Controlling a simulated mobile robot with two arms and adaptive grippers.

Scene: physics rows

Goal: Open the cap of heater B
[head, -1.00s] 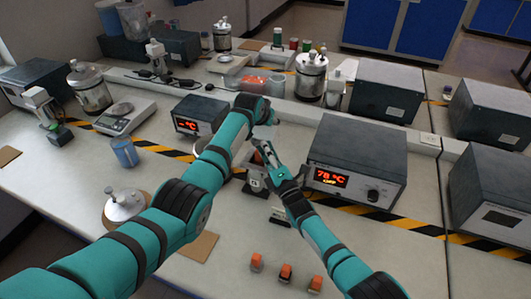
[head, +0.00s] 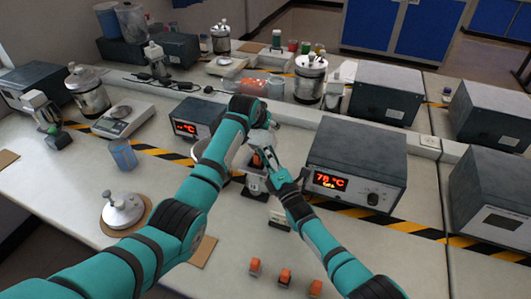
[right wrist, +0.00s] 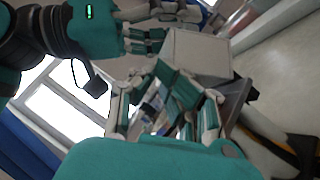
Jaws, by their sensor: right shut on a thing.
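A dark heater (head: 356,162) with a lit red display reading 78 °C stands right of centre; a smaller heater (head: 194,120) with a lit display stands left of it. No letter B is readable. A pot (head: 207,149) is partly hidden behind my left arm.
A round metal lid (head: 122,211) lies on the table at left, near a blue beaker (head: 122,154) and a scale (head: 124,118). Several small orange-topped blocks (head: 285,275) sit at the front. A metal canister (head: 310,78) stands behind my grippers.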

